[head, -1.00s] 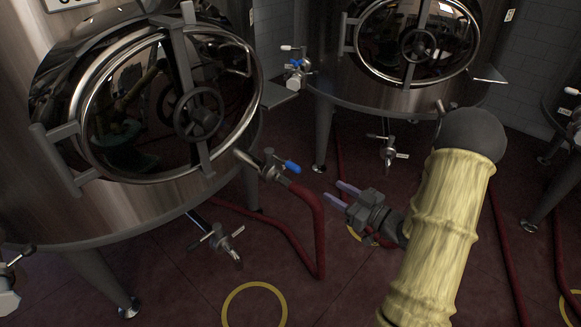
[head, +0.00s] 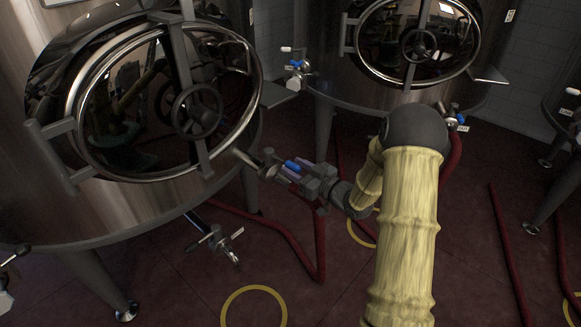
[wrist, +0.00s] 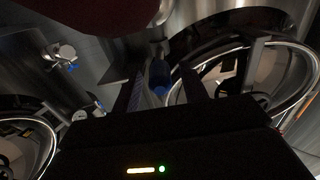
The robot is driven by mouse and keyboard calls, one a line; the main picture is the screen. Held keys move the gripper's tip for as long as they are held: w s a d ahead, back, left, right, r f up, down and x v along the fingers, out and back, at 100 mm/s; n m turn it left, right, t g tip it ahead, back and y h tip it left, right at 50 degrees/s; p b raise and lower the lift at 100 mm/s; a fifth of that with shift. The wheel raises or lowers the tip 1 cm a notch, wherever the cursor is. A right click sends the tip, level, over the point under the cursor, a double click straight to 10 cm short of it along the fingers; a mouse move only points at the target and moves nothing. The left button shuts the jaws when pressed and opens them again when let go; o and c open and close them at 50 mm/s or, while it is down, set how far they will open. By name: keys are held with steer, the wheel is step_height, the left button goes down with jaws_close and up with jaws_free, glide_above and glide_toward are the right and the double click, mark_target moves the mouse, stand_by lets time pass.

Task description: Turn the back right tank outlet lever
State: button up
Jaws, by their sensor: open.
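The outlet valve (head: 268,168) on the large near-left tank has a blue lever (head: 292,165) that points to the right. My gripper (head: 288,174) is at this lever, coming from the right. In the wrist view the blue lever (wrist: 159,76) sits between the two dark fingers of my gripper (wrist: 161,88), with a finger on each side. The fingers are apart and I cannot tell if either touches the lever. Another tank (head: 345,82) at the back right carries a blue-handled valve (head: 295,65) on its left and another (head: 457,121) low on its right, partly behind my arm.
A red hose (head: 290,240) hangs from the near valve and runs over the dark red floor. A lower valve (head: 215,240) sticks out under the near tank. A further tank stands at the right edge. The floor in front is open, with yellow rings (head: 254,290).

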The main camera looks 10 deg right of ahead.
mark_target(284, 162)
steer(key=shift+x, duration=1.25)
steer(key=shift+d, duration=0.15)
steer(key=shift+s, duration=0.1)
jaws_close()
